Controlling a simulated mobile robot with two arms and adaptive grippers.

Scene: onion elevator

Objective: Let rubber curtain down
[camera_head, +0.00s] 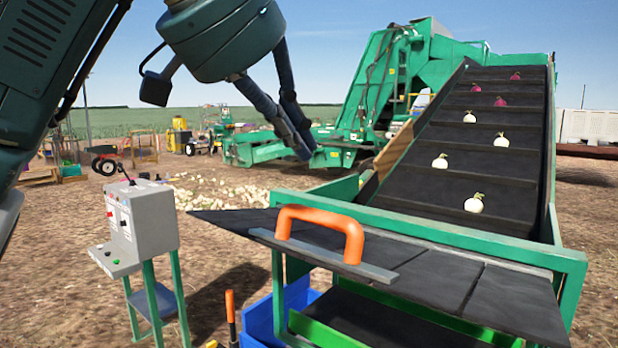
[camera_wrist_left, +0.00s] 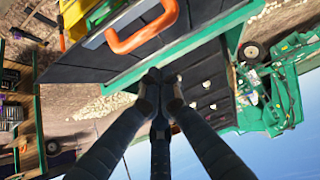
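The rubber curtain (camera_head: 440,280) is a row of black flaps, held out roughly level across the lower end of the onion elevator. An orange handle (camera_head: 318,228) on a grey bar (camera_head: 322,257) is fixed to it. In the left wrist view the orange handle (camera_wrist_left: 140,32) shows near the top, above my fingers. My left gripper (camera_head: 303,150) is above and behind the handle in the head view, apart from it. Its dark fingers come together at the tips (camera_wrist_left: 160,85), with nothing seen between them. My right gripper is out of view.
A green-framed belt (camera_head: 455,165) with several white and red onions slopes up behind the curtain. A grey control box (camera_head: 145,222) on green legs stands at left. A blue crate (camera_head: 262,318) sits below the curtain.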

